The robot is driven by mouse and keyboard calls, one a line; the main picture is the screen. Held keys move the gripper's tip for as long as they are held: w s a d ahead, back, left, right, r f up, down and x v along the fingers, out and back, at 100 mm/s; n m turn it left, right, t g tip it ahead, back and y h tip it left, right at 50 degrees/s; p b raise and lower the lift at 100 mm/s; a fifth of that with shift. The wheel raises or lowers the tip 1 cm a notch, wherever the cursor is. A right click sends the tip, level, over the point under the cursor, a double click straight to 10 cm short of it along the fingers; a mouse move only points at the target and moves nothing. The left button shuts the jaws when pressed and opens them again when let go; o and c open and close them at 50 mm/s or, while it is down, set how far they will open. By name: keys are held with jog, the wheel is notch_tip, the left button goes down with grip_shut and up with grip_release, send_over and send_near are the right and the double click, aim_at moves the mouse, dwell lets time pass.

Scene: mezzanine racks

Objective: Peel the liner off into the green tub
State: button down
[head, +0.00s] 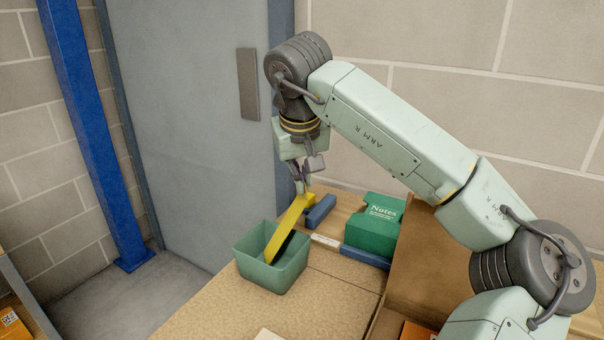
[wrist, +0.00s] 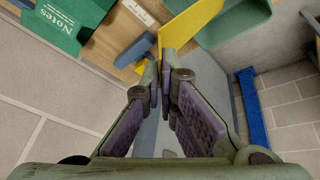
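A yellow strip (head: 292,224), which looks like the liner, hangs slanting from my gripper (head: 303,190). Its lower end is inside the green tub (head: 252,274), below the rim; I cannot tell if it touches the bottom. In the wrist view my fingers (wrist: 163,68) are close together with the upper end of the yellow strip (wrist: 187,22) between their tips. The tub (wrist: 243,22) shows at the top of the wrist view. What the strip was peeled from is not clear.
A blue block (head: 321,210) lies just right of the strip. A green box marked Notes (head: 374,226) stands further right, beside a brown carton (head: 417,262). The board in front of the tub is mostly bare.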

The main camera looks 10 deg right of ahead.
jog(key=c, duration=2.3)
grip_release()
jog(key=o, duration=0.6)
